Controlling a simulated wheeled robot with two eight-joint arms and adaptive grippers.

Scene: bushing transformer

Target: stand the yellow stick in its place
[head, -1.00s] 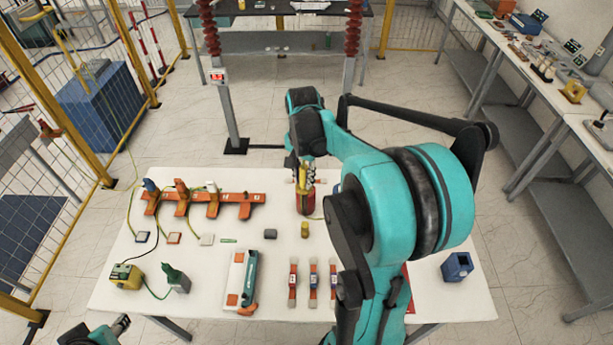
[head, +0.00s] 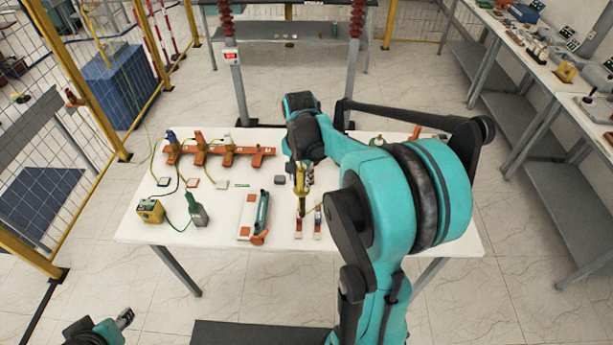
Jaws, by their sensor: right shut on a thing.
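The yellow stick (head: 301,198) hangs roughly upright below my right gripper (head: 302,174), which is shut on it. It shows in front of the table's middle, just beyond the near row of small red, white and blue pieces (head: 318,222). I cannot tell whether its lower end touches the table. My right arm covers much of the table's right half. My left gripper (head: 124,318) is low at the left, away from the table, and too small to read as open or shut.
Tall posts with red insulators (head: 240,95) stand behind.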

